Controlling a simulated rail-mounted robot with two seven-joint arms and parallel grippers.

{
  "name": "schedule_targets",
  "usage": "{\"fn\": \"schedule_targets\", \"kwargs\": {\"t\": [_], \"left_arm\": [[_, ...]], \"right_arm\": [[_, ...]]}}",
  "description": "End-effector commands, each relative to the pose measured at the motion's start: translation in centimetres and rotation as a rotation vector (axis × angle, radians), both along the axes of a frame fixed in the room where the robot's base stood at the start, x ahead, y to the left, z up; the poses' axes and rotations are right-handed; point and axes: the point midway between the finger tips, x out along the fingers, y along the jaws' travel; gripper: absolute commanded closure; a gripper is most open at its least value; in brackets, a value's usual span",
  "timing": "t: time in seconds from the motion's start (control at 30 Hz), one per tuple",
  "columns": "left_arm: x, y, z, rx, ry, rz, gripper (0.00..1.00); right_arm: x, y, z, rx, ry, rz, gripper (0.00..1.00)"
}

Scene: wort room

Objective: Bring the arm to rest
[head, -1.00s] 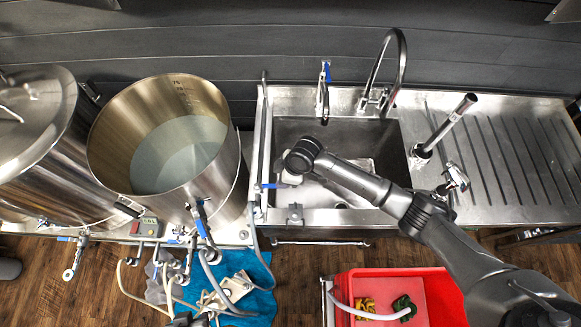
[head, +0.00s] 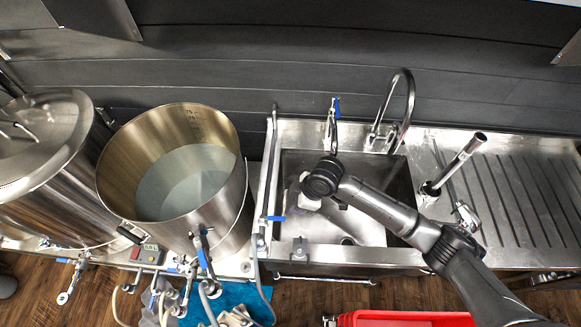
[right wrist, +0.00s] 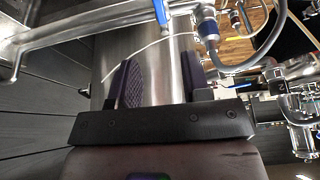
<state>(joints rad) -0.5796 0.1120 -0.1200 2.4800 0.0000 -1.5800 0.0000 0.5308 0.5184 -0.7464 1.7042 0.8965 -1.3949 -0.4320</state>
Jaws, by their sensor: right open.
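My right arm (head: 385,212) reaches in from the right over the steel sink, with its dark wrist end above the basin. My right gripper (right wrist: 160,82) shows in the right wrist view. Its two purple-padded fingers are apart, with nothing held between them. A curved steel vessel wall lies beyond the fingers; I cannot tell the distance. In the head view the fingers are mostly hidden by the wrist. My left gripper is not in view.
The sink basin (head: 365,228) has a curved tap (head: 408,100) behind it and a ribbed drainboard (head: 515,190) at right. An open kettle (head: 222,205) of liquid and a lidded kettle (head: 70,205) stand left. Valves and hoses crowd below them. A red bin (head: 405,319) is at the bottom.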

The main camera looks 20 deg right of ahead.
Motion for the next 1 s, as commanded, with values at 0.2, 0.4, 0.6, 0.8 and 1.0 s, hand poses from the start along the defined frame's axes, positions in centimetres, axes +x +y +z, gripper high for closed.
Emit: {"fn": "schedule_targets", "kwargs": {"t": [0.2,0.4,0.6,0.8,1.0], "left_arm": [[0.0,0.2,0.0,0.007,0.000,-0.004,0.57],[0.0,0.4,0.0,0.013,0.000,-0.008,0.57],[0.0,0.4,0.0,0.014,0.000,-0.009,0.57],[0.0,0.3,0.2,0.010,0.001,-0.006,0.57],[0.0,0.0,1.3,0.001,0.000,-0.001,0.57]], "right_arm": [[0.0,0.0,0.0,0.000,0.001,-0.002,0.56],[0.1,-0.7,-0.3,-0.026,0.038,-0.121,0.56],[1.7,-1.9,4.3,-0.121,-0.156,-0.274,0.56],[2.7,-2.0,12.1,-0.077,-0.392,-0.417,0.56],[-0.3,-2.8,16.5,0.007,-0.520,-0.585,0.56]]}}
